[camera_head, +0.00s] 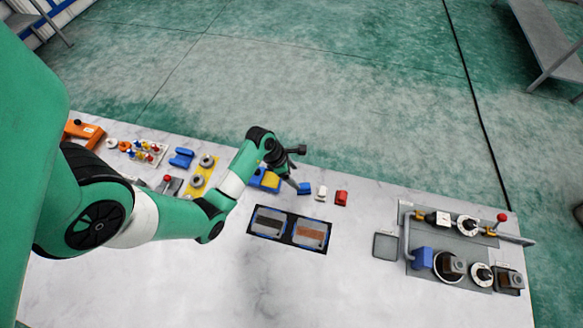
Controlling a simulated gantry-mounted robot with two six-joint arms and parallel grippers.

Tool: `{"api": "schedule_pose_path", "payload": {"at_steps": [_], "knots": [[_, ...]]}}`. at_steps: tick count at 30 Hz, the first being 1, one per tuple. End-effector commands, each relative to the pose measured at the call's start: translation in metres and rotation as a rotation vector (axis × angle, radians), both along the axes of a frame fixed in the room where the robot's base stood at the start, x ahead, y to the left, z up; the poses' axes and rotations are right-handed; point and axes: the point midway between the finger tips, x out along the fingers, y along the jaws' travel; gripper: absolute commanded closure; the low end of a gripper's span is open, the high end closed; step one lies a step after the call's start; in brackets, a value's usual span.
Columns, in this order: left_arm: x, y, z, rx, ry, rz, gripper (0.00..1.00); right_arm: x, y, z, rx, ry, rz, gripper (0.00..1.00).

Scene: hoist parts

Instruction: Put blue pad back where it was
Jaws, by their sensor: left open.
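A small blue pad (304,188) sits on the white table at the left end of a short row, beside a white pad (322,192) and a red pad (341,197). My left gripper (295,183) reaches down just left of the blue pad, with its tips close to it. The gripper is open. I cannot tell whether a finger touches the pad. My right gripper is not in view.
A blue and yellow object (265,180) lies partly behind my left gripper. A dark two-part tray (290,230) is in front. A grey fixture with pipes and round parts (450,272) stands at the right. Several small parts and an orange item (84,133) are at the left. The front of the table is clear.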

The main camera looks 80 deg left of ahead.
Motion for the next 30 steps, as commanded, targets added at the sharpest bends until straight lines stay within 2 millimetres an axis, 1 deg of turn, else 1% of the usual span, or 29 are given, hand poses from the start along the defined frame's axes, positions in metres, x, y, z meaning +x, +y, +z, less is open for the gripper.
{"api": "schedule_pose_path", "payload": {"at_steps": [1, 4, 7, 17, 19, 20, 22, 23, 24, 25, 26, 27, 29, 30], "knots": [[-0.003, 0.001, 0.011, 0.000, -0.001, 0.001, 0.16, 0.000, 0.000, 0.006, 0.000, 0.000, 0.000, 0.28], [-0.007, 0.001, 0.019, 0.000, -0.001, 0.001, 0.16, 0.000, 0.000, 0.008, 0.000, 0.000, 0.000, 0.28], [-0.009, 0.001, 0.022, -0.002, 0.000, 0.000, 0.16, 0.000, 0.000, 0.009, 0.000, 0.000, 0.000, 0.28], [-0.009, 0.001, 0.022, -0.002, 0.000, -0.001, 0.16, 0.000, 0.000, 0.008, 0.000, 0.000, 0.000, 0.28], [-0.003, 0.001, 0.026, 0.001, -0.022, -0.002, 0.16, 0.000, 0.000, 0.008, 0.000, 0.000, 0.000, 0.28], [0.003, 0.002, 0.030, 0.004, -0.046, -0.004, 0.16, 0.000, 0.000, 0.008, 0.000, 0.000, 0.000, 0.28], [0.031, -0.001, 0.050, 0.008, -0.149, -0.011, 0.16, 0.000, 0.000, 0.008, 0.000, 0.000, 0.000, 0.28], [0.047, -0.002, 0.063, 0.007, -0.214, -0.015, 0.16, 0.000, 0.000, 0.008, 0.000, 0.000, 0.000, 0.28], [0.072, -0.007, 0.086, 0.001, -0.320, -0.020, 0.16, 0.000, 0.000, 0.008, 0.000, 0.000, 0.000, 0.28], [0.092, -0.012, 0.107, -0.007, -0.411, -0.025, 0.16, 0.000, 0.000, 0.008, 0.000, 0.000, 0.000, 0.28], [0.112, -0.018, 0.133, -0.024, -0.511, -0.030, 0.16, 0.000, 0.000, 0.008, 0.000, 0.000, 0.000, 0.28], [0.137, -0.029, 0.171, -0.056, -0.651, -0.035, 0.16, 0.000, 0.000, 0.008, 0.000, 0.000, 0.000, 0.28], [0.166, -0.049, 0.234, -0.130, -0.863, -0.042, 0.16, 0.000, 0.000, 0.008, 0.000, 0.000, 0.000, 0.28], [0.179, -0.063, 0.278, -0.196, -1.001, -0.047, 0.16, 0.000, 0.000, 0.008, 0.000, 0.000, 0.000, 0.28]]}}
